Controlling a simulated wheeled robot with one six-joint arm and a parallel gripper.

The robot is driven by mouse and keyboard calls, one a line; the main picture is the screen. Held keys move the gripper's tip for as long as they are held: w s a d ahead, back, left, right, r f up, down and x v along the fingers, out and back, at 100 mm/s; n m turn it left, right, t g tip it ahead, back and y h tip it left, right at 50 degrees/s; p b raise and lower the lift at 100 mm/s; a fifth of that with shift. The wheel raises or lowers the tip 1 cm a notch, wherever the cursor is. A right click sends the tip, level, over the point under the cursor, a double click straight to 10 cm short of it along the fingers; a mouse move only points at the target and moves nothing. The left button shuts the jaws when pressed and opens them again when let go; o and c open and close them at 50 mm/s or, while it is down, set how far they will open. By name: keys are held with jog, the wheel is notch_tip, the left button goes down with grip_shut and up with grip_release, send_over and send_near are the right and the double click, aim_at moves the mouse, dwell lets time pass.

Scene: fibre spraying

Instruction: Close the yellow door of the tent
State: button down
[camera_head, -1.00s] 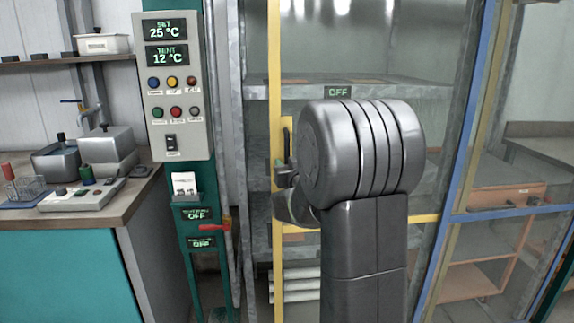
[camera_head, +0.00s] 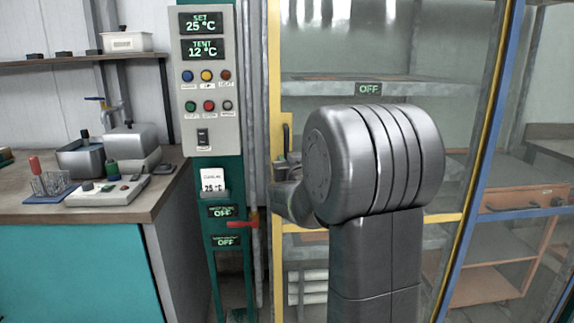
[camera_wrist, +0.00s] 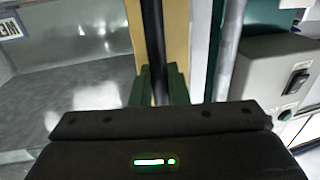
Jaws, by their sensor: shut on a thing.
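The yellow-framed, see-through tent door (camera_head: 274,80) stands with its left upright close beside the grey tent post (camera_head: 256,110). I cannot tell whether it sits fully flush. Its dark vertical handle (camera_head: 287,135) is on the left upright. My gripper (camera_head: 284,166) is at the handle's lower part, with my wrist covering part of the door. In the wrist view the black handle bar (camera_wrist: 153,40) runs down between the green fingers of my gripper (camera_wrist: 160,86), which are shut on it. The yellow upright (camera_wrist: 175,35) is behind the handle.
A control panel (camera_head: 208,150) on a teal post stands left of the door, with a red lever (camera_head: 243,224) sticking out below it. A workbench (camera_head: 80,208) with instruments is at the left. Shelves (camera_head: 330,90) show behind the door.

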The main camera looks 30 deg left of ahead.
jog(key=shift+a, duration=0.15)
jog(key=c, duration=1.8)
grip_release()
jog(key=shift+c, duration=0.2)
jog(key=o, duration=0.3)
jog(key=shift+s+a, duration=0.2)
jog(key=shift+o, duration=0.2)
jog(key=shift+d, duration=0.15)
jog(key=v, duration=1.3)
jog(key=shift+s+d, duration=0.25)
